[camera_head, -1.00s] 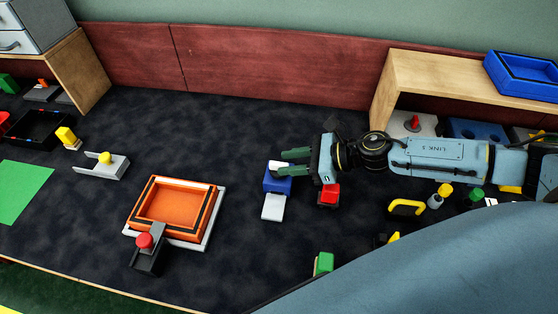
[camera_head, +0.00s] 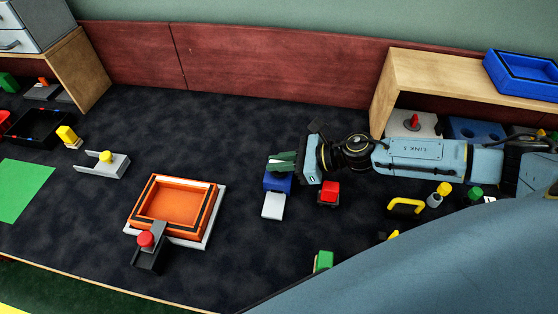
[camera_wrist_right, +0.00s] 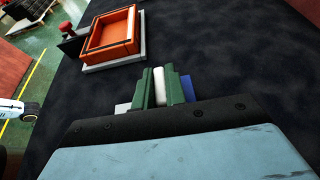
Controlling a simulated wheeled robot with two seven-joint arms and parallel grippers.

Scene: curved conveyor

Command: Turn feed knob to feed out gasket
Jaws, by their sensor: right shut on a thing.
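The feeder is a small blue block (camera_head: 277,185) with a flat white plate (camera_head: 272,207) at its front. My right gripper (camera_head: 281,161) is at the top of the block, its dark green fingers close together. In the right wrist view, the fingers (camera_wrist_right: 160,84) are shut on the white feed knob (camera_wrist_right: 159,90), which stands between them. There the blue block shows to the right of the fingers and the white plate to their left. In the head view the fingers mostly hide the knob. I cannot make out a gasket. My left gripper is not in view.
A red-topped block (camera_head: 329,192) stands close to my right wrist. An orange tray (camera_head: 156,234) on a white base, with a red knob (camera_head: 146,239) on a dark bracket, lies to the left. The dark table behind the feeder is clear.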

